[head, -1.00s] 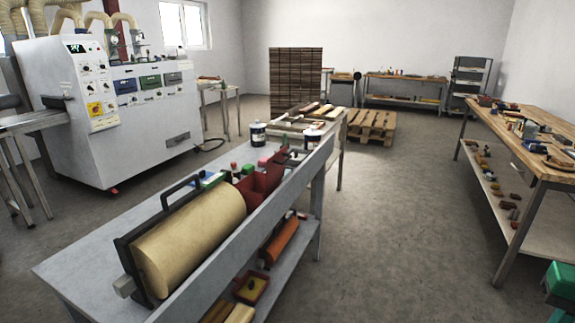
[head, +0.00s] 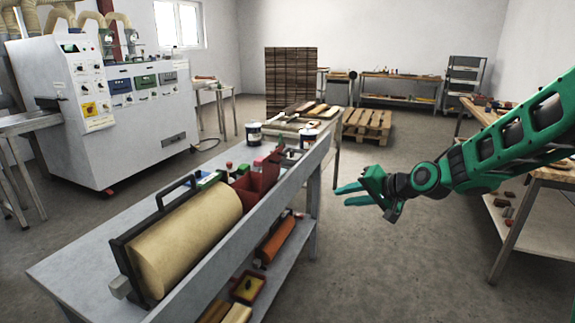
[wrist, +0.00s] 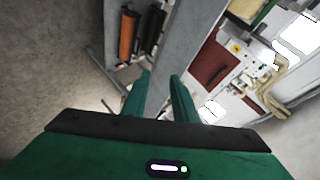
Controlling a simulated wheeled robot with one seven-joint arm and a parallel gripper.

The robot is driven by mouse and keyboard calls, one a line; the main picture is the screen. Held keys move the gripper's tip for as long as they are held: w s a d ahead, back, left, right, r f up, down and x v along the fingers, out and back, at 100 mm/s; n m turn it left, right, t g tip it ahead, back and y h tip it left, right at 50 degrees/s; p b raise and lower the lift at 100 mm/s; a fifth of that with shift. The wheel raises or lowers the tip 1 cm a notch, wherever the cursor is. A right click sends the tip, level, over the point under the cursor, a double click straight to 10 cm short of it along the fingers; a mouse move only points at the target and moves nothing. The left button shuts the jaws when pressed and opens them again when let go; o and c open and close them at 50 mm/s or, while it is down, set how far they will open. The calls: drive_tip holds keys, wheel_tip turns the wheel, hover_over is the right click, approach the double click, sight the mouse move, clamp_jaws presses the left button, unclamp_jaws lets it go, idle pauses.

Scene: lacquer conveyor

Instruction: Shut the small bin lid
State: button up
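A small red bin (head: 257,183) stands on the grey bench, beyond the large tan roll. A red upright panel at its back right looks like a raised lid, but its edges are hard to make out. In the wrist view the red bin (wrist: 208,64) shows right of centre, beyond my fingers. My gripper (head: 342,196) hangs in the air to the right of the bench, apart from the bin, with its fingers pointing left. In the wrist view its two green fingers (wrist: 160,97) stand apart with nothing between them.
The grey bench (head: 75,265) has a raised side rail (head: 252,232) between my gripper and the red bin. The tan roll (head: 190,232) with a black frame lies in front. Paint cans (head: 254,132) stand behind. The floor right of the bench is open.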

drive_tip(key=w+a+r+m+t+y, duration=0.1)
drive_tip(key=w+a+r+m+y, duration=0.1)
drive_tip(key=w+a, duration=0.5)
drive_tip(key=w+a+r+m+t+y, duration=0.1)
drive_tip(key=w+a+t+y, duration=0.1)
drive_tip(key=w+a, duration=0.5)
drive_tip(key=a+y, duration=0.1)
drive_tip(key=a, duration=0.4)
drive_tip(key=shift+w+r+m, duration=0.25)
drive_tip(key=shift+r+m, duration=0.15)
drive_tip(key=shift+c, duration=0.4)
clamp_jaws()
drive_tip(key=shift+s+f, duration=0.1)
drive_tip(key=shift+f, duration=0.05)
